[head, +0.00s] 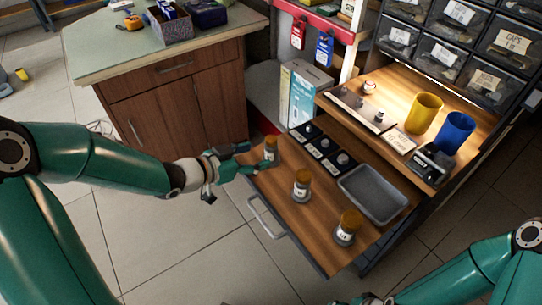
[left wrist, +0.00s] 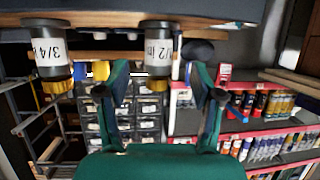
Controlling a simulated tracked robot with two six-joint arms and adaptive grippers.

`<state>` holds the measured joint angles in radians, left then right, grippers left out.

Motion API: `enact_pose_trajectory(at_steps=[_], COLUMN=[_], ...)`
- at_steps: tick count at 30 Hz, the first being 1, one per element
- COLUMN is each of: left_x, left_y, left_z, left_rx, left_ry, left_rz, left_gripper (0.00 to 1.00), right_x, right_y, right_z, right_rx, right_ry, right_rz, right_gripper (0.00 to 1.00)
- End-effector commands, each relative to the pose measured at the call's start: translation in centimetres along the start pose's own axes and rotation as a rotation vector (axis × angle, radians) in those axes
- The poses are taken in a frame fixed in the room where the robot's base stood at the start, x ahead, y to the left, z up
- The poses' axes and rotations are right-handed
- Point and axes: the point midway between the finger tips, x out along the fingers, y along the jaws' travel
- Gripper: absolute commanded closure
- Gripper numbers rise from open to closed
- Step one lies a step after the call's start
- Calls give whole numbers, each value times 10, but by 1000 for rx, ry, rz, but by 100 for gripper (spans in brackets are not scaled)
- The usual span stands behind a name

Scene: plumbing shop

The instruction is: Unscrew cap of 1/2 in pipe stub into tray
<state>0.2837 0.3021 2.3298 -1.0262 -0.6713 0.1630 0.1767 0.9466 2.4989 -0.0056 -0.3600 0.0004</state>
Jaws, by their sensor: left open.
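The 1/2 in pipe stub (head: 271,157) stands upright at the far left corner of the pulled-out wooden drawer, with a brass cap (head: 271,142) on top. My left gripper (head: 250,157) is open just left of it. In the left wrist view, which is upside down, the labelled stub (left wrist: 158,48) and its cap (left wrist: 154,83) appear between the spread fingers (left wrist: 160,78); I cannot tell whether either finger touches. The grey tray (head: 402,207) is empty at the drawer's right side. My right arm enters at the bottom right; its fingers are not clearly visible.
Two more capped stubs stand on the drawer, a middle one (head: 301,187) and a near one (head: 346,230). Black fittings plates (head: 322,147) lie behind them. A shelf above holds yellow (head: 424,113) and blue (head: 454,132) cups. A wooden cabinet (head: 175,95) stands left.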

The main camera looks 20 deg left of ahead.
Motion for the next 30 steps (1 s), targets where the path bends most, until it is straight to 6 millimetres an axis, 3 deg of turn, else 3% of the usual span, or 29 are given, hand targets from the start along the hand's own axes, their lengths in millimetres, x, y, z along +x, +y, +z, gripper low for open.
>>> enact_pose_trajectory(at_steps=[8, 18, 27, 30], left_x=[22, 64, 68, 68], left_y=[1, 3, 2, 2], left_z=[1, 6, 4, 4], left_rx=[1, 1, 0, 0], left_ry=[0, 0, 1, 0], left_rz=[2, 2, 1, 1], left_gripper=[34, 34, 34, 50], right_x=[8, 24, 24, 24], right_y=[3, 9, 9, 9], right_z=[0, 0, 0, 0], right_rx=[0, 0, 0, 0], right_ry=[0, 0, 0, 0], right_rz=[0, 0, 0, 0], right_gripper=[36, 36, 36, 36])
